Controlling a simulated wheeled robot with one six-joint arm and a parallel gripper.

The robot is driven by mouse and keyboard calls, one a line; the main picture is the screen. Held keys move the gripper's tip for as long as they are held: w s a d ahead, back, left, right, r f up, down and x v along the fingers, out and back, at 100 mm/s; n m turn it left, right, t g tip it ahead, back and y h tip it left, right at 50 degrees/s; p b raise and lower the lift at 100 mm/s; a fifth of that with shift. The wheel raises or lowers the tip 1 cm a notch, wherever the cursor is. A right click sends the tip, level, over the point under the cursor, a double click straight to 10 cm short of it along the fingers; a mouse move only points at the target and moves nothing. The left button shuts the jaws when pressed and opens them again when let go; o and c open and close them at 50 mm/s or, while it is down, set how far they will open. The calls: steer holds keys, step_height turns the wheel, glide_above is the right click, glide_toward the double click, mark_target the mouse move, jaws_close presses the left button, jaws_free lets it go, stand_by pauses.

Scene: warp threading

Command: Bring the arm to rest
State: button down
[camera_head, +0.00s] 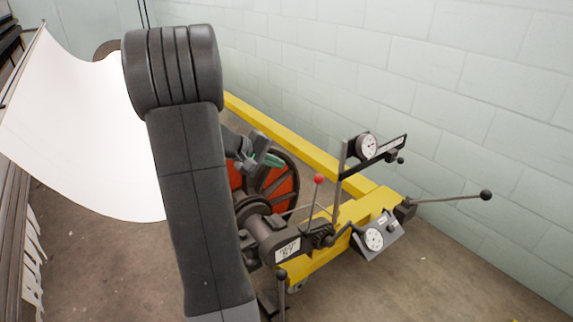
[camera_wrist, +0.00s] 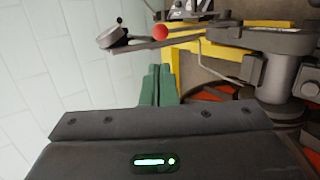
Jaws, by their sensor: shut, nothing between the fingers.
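My arm stands in the middle of the head view, a dark grey link upright in front of the machine. My gripper (camera_head: 262,160) shows just right of that link, with green fingers, close to the spoked orange wheel. In the wrist view my gripper (camera_wrist: 157,75) shows its green fingers side by side, shut with nothing between them. The fingers point toward the yellow frame and appear clear of it. Much of the arm behind the big link is hidden.
A yellow machine (camera_head: 357,216) carries dials, a red-knobbed lever (camera_head: 318,179) and a long black-knobbed lever (camera_head: 450,199). An orange wheel (camera_head: 281,187) sits behind my arm. A white sheet (camera_head: 85,130) hangs left. A block wall (camera_head: 440,90) bounds the right. Floor is free at lower right.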

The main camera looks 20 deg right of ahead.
mark_target(316, 176)
steer(key=shift+a+r, duration=0.1)
steer(key=shift+a, duration=0.05)
steer(key=b+x, duration=0.1)
steer(key=x, duration=0.5)
steer(key=b+x, duration=0.1)
steer(key=x, duration=0.6)
steer(key=shift+d+r, duration=0.15)
steer(key=shift+d, duration=0.2)
